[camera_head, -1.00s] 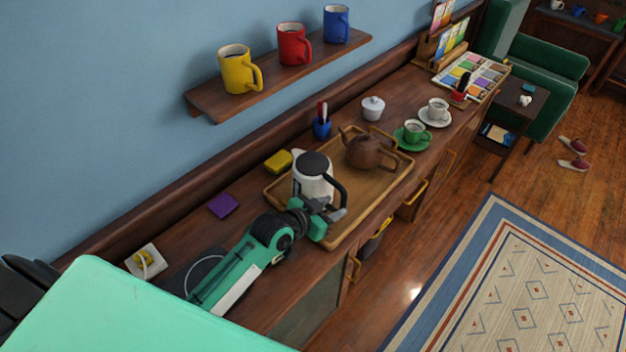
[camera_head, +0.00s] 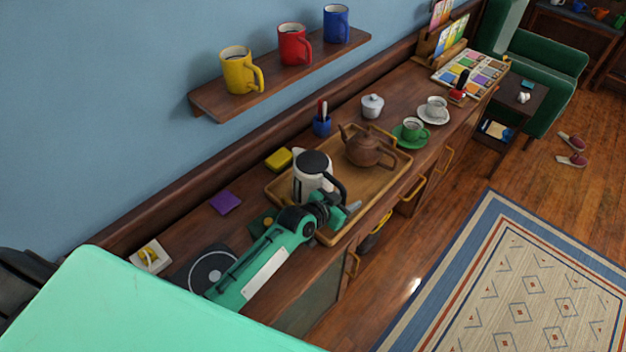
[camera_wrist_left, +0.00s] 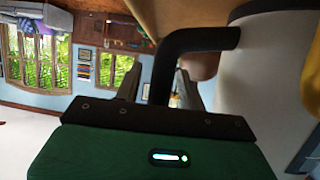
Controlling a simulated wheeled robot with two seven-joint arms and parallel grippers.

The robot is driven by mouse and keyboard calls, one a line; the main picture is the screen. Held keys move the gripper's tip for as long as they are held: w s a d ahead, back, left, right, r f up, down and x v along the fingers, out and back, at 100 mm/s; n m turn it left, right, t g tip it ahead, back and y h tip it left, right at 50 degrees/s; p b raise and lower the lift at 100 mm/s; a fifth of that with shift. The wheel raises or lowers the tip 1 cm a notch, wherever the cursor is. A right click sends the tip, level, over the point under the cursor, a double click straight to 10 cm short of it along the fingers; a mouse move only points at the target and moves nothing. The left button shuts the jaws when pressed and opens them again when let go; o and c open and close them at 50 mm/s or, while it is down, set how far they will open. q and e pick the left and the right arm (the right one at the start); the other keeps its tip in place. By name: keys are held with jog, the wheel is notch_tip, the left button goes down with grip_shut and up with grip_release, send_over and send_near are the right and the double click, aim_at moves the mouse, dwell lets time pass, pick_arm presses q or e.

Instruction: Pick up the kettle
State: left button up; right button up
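The kettle (camera_head: 307,184) is white with a black lid and a black handle, and stands upright on the left part of a wooden tray (camera_head: 372,206). My left gripper (camera_head: 347,210) is beside the kettle, low by its handle. In the left wrist view the fingers of the gripper (camera_wrist_left: 162,88) are apart, with the black handle (camera_wrist_left: 168,65) between them. A gap shows beside the handle, so the fingers look open. The white kettle body (camera_wrist_left: 262,85) fills the right of that view. My right gripper is out of view.
A brown teapot (camera_head: 366,148) shares the tray, right of the kettle. A yellow sponge (camera_head: 279,159), a blue pen cup (camera_head: 322,126) and a green cup (camera_head: 412,128) stand around it. A round black base (camera_head: 208,270) lies at the sideboard's near left. A mug shelf (camera_head: 285,75) hangs above.

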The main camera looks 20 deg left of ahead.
pick_arm(q)
grip_shut()
jog(key=shift+r, duration=0.1)
dwell(1.2)
